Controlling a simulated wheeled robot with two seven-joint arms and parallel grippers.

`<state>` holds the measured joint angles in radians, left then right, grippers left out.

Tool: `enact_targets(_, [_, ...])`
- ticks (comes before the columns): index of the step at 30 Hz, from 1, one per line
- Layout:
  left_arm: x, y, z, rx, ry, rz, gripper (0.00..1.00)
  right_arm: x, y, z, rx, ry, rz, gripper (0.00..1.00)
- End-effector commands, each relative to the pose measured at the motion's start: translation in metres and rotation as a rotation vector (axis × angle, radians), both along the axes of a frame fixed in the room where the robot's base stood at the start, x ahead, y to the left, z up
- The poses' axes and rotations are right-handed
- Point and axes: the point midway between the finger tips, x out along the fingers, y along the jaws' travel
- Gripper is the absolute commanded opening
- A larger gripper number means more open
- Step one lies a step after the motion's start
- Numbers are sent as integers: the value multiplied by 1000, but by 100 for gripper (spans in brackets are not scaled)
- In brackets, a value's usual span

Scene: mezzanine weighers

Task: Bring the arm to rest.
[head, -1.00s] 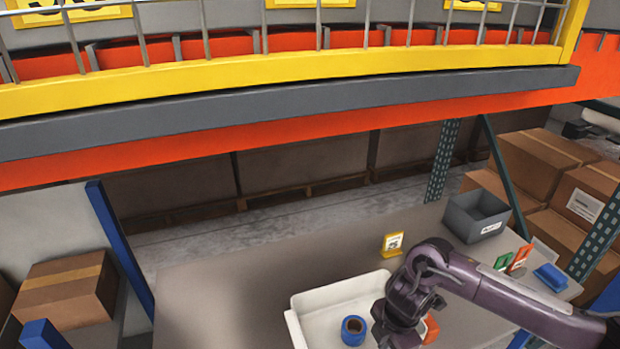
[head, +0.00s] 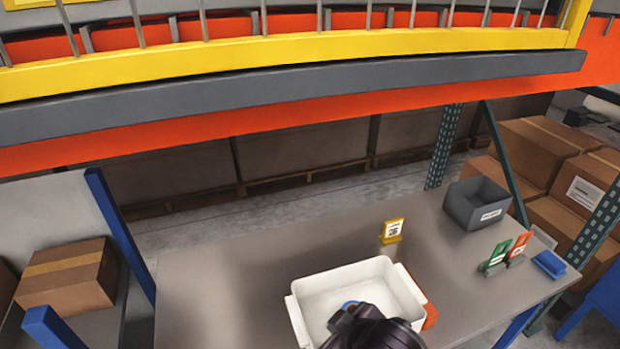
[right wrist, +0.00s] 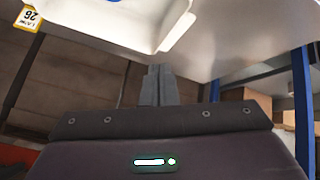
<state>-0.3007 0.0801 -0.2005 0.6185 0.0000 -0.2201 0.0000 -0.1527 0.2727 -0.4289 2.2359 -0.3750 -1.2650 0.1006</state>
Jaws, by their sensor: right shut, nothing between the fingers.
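My right arm is at the bottom of the head view, in front of the near part of a white tray (head: 345,277). Its fingers are hidden there. In the right wrist view my right gripper (right wrist: 157,72) is shut, with its two grey fingers together and nothing between them. The white tray also shows at the top of the right wrist view (right wrist: 120,22). A blue roll (head: 350,304) in the tray is mostly hidden behind my arm. My left gripper is not in view.
The grey table (head: 220,290) has free room left of the tray. A yellow sign (head: 392,230), a grey bin (head: 477,203), green (head: 496,256) and orange (head: 518,249) signs and a blue block (head: 549,264) stand toward the right. An orange thing (head: 430,316) lies beside the tray.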

Motion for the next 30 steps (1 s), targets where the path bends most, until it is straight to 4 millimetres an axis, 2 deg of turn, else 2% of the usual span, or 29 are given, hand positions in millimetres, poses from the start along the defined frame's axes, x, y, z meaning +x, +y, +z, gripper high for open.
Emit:
enact_targets(3, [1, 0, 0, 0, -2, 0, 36, -20, -40, -7, 26, 104, -181, 0])
enact_targets(6, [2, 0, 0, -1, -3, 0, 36, -37, -68, -12, 37, 177, -300, 0])
enact_targets(12, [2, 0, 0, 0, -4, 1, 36, -74, -113, -22, 45, 311, -494, 0])
enact_targets(17, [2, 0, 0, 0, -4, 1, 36, -106, -143, -27, 50, 410, -629, 0])
enact_targets(26, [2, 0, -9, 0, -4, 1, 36, -90, -140, -111, 37, 436, -626, 0])
enact_targets(30, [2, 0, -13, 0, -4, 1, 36, -86, -139, -160, 31, 451, -624, 0])
